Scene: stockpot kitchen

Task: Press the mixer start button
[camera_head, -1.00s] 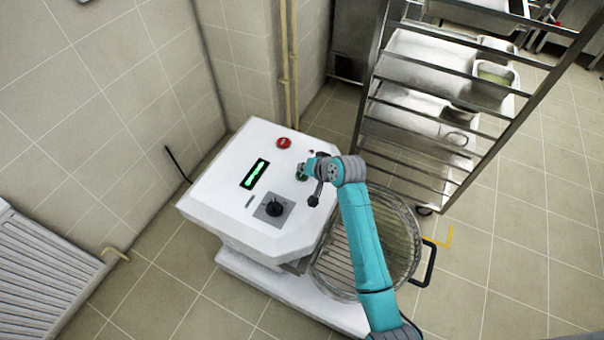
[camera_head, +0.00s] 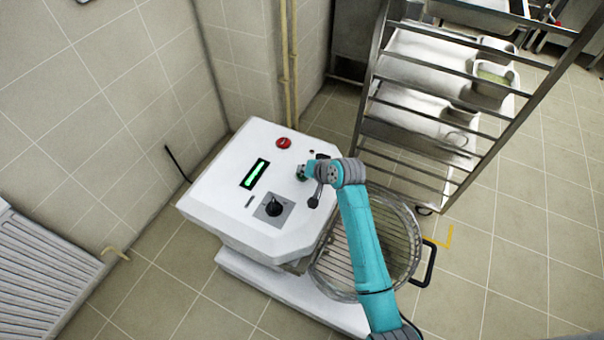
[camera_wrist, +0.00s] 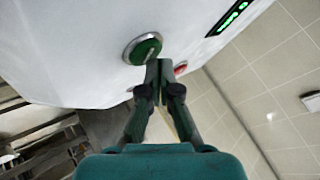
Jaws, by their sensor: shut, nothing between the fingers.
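The mixer (camera_head: 225,196) is a white machine with a sloped top panel. The green start button (camera_wrist: 143,49) sits in a metal ring on the panel in the wrist view. In the head view it (camera_head: 301,174) is partly hidden by my arm. My gripper (camera_wrist: 158,64) is shut and empty, its fingertips at the button's lower right edge in the wrist view. I cannot tell whether they touch it. In the head view the fingers are mostly hidden behind my wrist.
The panel also has a red button (camera_head: 284,143), a lit green display (camera_head: 254,173) and a black knob (camera_head: 273,208). A round wire guard (camera_head: 345,262) sits below my arm. A metal rack (camera_head: 470,150) stands at the right, a radiator (camera_head: 40,270) at the left.

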